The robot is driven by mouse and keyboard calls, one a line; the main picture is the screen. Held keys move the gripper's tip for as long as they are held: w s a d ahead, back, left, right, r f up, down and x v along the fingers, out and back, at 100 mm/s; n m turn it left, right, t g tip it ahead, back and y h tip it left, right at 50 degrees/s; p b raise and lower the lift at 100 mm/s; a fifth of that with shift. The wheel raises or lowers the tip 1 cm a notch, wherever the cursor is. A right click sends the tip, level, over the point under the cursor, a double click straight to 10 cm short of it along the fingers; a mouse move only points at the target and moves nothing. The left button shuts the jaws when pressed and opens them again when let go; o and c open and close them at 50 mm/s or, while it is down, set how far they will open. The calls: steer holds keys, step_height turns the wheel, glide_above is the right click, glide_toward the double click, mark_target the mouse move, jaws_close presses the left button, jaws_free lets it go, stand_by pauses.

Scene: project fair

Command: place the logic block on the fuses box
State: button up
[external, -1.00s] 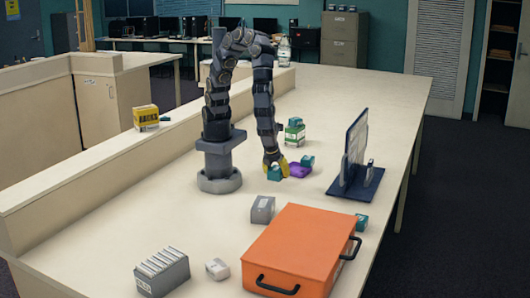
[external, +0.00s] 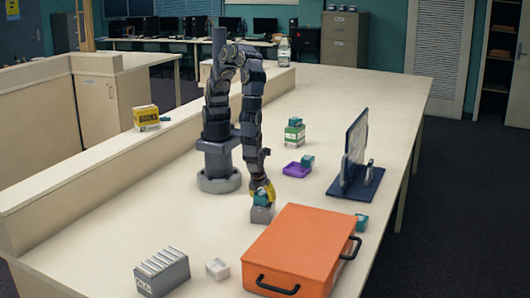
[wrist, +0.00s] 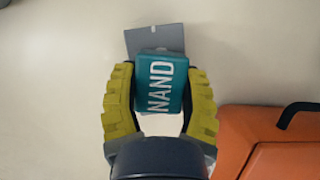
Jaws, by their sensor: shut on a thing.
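My gripper (external: 262,187) is shut on a teal block, the logic block (external: 261,199), marked NAND in the wrist view (wrist: 161,84). The yellow fingers (wrist: 161,105) hold it from both sides. The block is over a small grey box (external: 262,215), left of the orange case. In the wrist view part of this grey box (wrist: 150,38) shows beyond the block, which hides the rest. I cannot tell whether block and box touch. I cannot read a fuses label on the grey box.
The orange case (external: 300,248) with black handles is close on the right. A grey slotted box (external: 162,272) and a small white box (external: 217,268) are at the front left.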

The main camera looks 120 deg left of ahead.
steer(key=shift+f, duration=0.2)
steer(key=o, duration=1.1)
steer(key=shift+c, duration=0.2)
